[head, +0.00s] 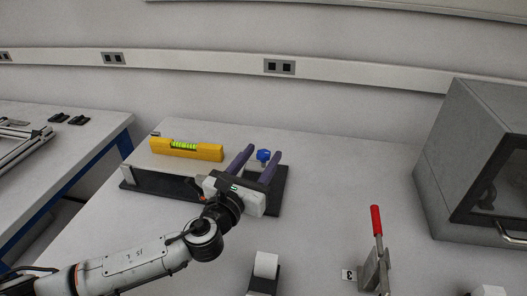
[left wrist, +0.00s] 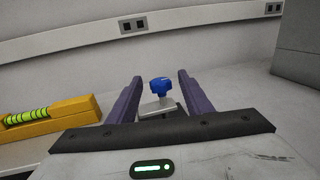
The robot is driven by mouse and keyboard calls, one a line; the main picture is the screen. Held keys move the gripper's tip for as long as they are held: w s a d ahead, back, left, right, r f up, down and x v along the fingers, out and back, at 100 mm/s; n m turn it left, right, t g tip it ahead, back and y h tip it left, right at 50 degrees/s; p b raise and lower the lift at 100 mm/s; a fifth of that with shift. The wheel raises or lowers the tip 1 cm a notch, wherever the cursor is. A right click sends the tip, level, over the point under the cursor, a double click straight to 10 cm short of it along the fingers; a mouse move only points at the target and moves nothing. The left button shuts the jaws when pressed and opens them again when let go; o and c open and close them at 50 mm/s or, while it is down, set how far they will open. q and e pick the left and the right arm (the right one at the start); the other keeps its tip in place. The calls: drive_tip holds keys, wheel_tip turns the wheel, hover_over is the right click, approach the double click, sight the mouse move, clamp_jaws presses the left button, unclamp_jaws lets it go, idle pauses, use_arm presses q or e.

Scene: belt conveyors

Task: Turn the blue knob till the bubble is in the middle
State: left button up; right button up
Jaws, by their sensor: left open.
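The blue knob (head: 263,155) stands upright at the right end of a black base plate (head: 160,184). My left gripper (head: 264,157) is open, with its two purple fingers on either side of the knob. In the left wrist view the knob (left wrist: 159,85) sits between the fingers (left wrist: 158,82), with a gap on each side; I see no contact. A yellow spirit level (head: 190,151) lies to the left of the knob, and its green vial (head: 184,146) faces me. The bubble's exact place is too small to tell. My right gripper is not in view.
A grey box with a dark window (head: 470,150) stands at the right. A second table (head: 75,150) is at the left. The tabletop between knob and box is clear.

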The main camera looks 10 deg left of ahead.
use_arm(q)
drive_tip(key=shift+x, duration=0.8)
drive_tip(key=shift+w, duration=0.15)
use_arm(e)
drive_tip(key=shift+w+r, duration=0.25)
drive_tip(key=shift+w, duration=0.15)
use_arm(q)
drive_tip(key=c, duration=1.1)
drive_tip(key=shift+o, duration=0.2)
drive_tip(key=shift+a+f+m+g+h, duration=0.1)
drive_tip(key=shift+m+g+h, duration=0.3)
drive_tip(key=shift+m+h, duration=0.7)
drive_tip(key=m+g+h+b, duration=0.1)
drive_tip(key=h+b, duration=0.1)
drive_tip(key=h, duration=0.1)
drive_tip(key=shift+m, duration=0.3)
drive_tip(key=shift+m+g+h, duration=0.3)
drive_tip(key=shift+g+h, duration=0.1)
drive_tip(key=shift+h, duration=0.1)
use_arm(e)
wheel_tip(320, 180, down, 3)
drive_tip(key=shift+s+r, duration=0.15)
use_arm(q)
drive_tip(key=o, duration=1.1)
drive_tip(key=shift+c, duration=0.2)
